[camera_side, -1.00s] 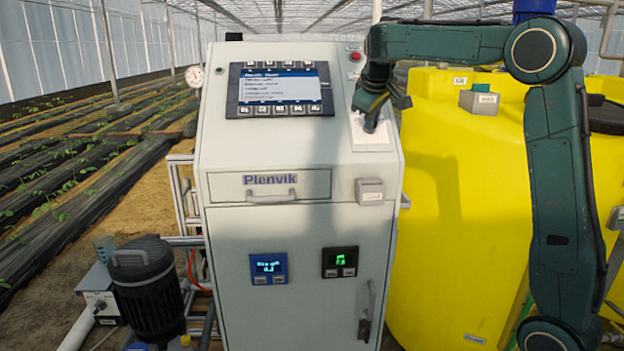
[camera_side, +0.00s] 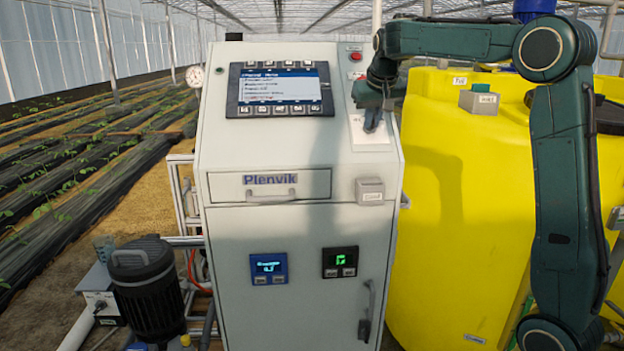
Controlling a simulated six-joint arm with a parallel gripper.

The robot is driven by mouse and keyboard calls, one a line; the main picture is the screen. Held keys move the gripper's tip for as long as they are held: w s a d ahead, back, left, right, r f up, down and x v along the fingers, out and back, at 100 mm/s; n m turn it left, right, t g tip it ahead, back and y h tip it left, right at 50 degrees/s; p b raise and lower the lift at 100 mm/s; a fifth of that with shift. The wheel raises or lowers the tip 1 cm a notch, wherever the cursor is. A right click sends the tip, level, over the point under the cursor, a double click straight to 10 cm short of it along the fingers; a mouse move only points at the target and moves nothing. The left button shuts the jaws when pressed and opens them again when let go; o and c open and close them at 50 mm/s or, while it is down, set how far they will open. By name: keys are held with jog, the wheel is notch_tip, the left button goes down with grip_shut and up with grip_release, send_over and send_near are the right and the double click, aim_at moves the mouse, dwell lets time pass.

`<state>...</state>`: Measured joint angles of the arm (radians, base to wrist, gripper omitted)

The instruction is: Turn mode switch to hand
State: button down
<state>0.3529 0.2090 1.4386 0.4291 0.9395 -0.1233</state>
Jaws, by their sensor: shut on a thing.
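The grey control cabinet (camera_side: 300,225) stands in the middle of the view. A white plate (camera_side: 366,143) sits on its sloped front, right of the display. My gripper (camera_side: 371,126) points down at this plate and is shut on the mode switch there. My gripper and wrist cover the switch, so its position and most of its markings are hidden.
A display panel with keys (camera_side: 280,90) is left of my gripper. A red button (camera_side: 356,56) is above it. A small labelled box (camera_side: 370,190) is below on the cabinet front. A yellow tank (camera_side: 455,200) stands close on the right.

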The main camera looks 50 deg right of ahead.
jog(key=shift+f+m, duration=0.2)
jog(key=shift+m, duration=0.5)
jog(key=c, duration=1.5)
grip_release()
jog(key=shift+d, duration=0.1)
jog(key=shift+c, duration=0.2)
jog(key=shift+r, duration=0.15)
jog(key=v, duration=1.3)
jog(key=shift+s+r, duration=0.2)
jog(key=shift+s, duration=0.1)
